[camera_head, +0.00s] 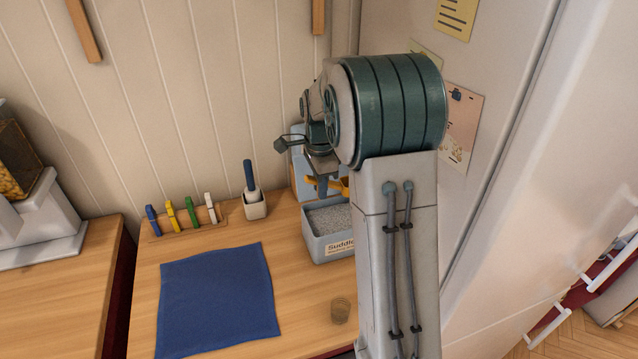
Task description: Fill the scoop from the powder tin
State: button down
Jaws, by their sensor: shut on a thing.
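The powder tin (328,245) is an open, grey-blue box with a partly hidden label starting "Suddl". It stands on the wooden counter and holds pale grey, grainy powder (328,217). My arm covers its right side. My gripper (325,183) is above the back of the tin, pointing down, with orange parts at its end. It is shut on what looks like the scoop, of which a blue piece (322,187) shows between the orange parts. The scoop's bowl cannot be made out, so I cannot tell whether it holds powder or touches it.
A blue cloth (217,297) lies at front left. A rack with several coloured clips (183,217) and a white cup (254,206) with a blue-handled tool stand along the wall. A pale-blue box (299,176) is behind the tin.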

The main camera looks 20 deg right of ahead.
jog(key=shift+a, duration=0.1)
jog(key=shift+f+b, duration=0.35)
jog(key=shift+f, duration=0.05)
jog(key=shift+f+b, duration=1.25)
jog(key=shift+f, duration=0.65)
jog(key=shift+f, duration=0.3)
jog(key=shift+f+b, duration=2.25)
jog(key=shift+f, duration=0.95)
jog(key=shift+r+p, duration=4.4)
jog(key=shift+r, duration=1.65)
